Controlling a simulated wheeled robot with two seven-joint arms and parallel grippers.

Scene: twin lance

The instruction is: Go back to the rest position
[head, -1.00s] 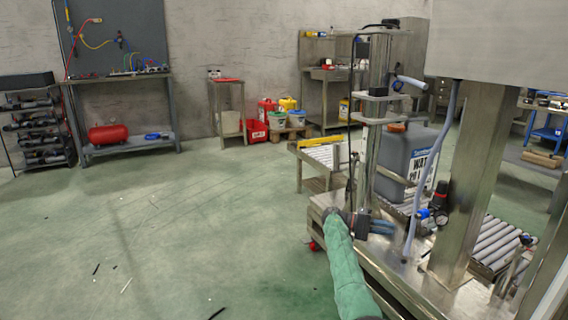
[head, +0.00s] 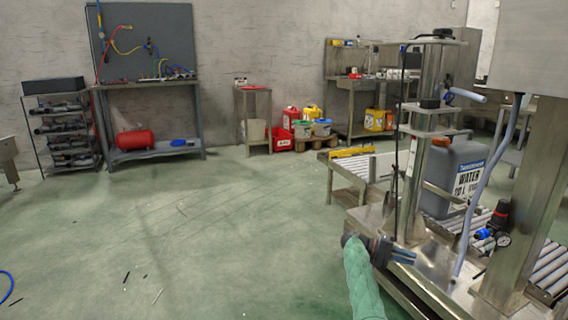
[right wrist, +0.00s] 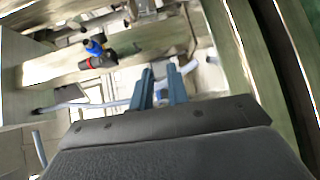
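My right gripper (head: 402,252) shows at the lower right of the head view, at the end of the green-sleeved arm. It is beside the steel filling machine (head: 412,170), over its front edge. In the right wrist view its two blue fingers (right wrist: 165,88) stand a little apart with a gap between them, and nothing is held there. My left gripper is not in either view.
A grey water canister (head: 450,170) stands on the machine's roller conveyor (head: 538,265). A steel post (head: 522,200) rises at the right. A workbench (head: 150,90) and rack stand at the far left. The green floor (head: 220,230) in the middle is mostly clear.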

